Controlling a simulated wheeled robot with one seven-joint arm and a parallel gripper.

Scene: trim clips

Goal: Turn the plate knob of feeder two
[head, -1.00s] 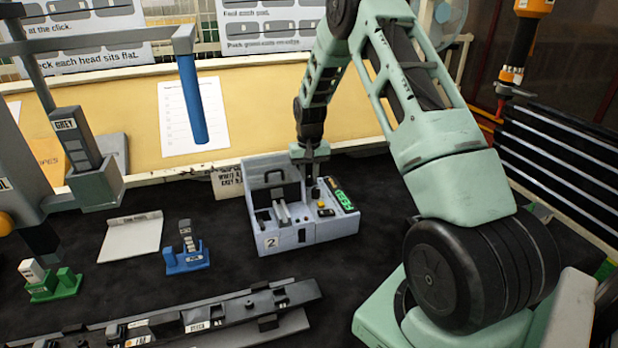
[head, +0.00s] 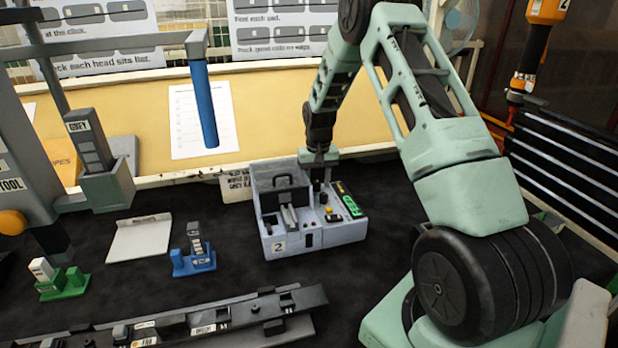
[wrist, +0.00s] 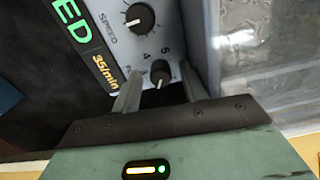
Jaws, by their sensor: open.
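Feeder two is a pale grey box (head: 318,237) with a "2" label on its front, standing on the dark bench in the head view. My gripper (head: 319,170) is over its back right part, pointing down. In the wrist view my gripper (wrist: 161,76) is open, with one finger on each side of a small black knob (wrist: 160,70). This knob has a white pointer line and the numbers 4 and 5 beside it; its label is mostly hidden. I cannot tell whether the fingers touch it. A second black knob (wrist: 138,17), marked SPEED, is further up the panel.
A green-lettered display (head: 350,203) is on the feeder's right side. A blue holder (head: 194,262), a white tray (head: 140,240) and a green holder (head: 62,284) stand to the left. A long dark rail (head: 215,318) lies in front. A blue rod (head: 204,105) hangs at upper left.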

